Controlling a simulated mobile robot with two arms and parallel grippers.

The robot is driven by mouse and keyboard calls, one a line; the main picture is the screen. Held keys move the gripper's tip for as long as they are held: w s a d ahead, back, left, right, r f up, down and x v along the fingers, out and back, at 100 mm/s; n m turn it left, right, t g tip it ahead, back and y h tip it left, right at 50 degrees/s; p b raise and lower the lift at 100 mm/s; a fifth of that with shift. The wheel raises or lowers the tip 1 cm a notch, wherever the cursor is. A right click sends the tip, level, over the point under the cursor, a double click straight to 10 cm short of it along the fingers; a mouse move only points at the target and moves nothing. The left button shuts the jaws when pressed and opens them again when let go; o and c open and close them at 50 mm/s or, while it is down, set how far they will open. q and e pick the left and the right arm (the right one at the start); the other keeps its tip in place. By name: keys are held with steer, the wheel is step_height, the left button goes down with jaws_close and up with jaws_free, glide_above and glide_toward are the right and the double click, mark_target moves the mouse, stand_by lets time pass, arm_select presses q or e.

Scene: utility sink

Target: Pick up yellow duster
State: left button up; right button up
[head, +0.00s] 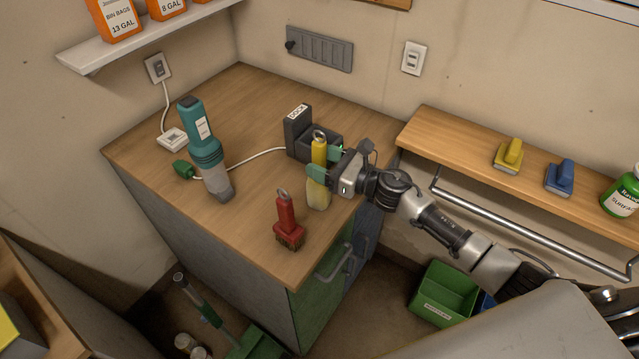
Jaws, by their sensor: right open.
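The yellow duster (319,151) stands upright on the wooden counter (245,210), with a metal ring at its top and a pale lower end. My right gripper (317,174) reaches in from the right at the duster's middle. Its green-tipped fingers are open, and the duster appears to lie between or just beside them; whether they touch it I cannot tell. My left gripper is not in view.
A red brush (287,222) stands close in front of the duster. A shelf (455,145) with a rail runs along the right wall.

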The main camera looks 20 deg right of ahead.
steer(key=x, duration=0.2)
steer(key=shift+w+a, duration=0.25)
steer(key=shift+w, duration=0.1)
steer(key=shift+s+d, duration=0.1)
steer(key=shift+c, duration=0.9)
jaws_close()
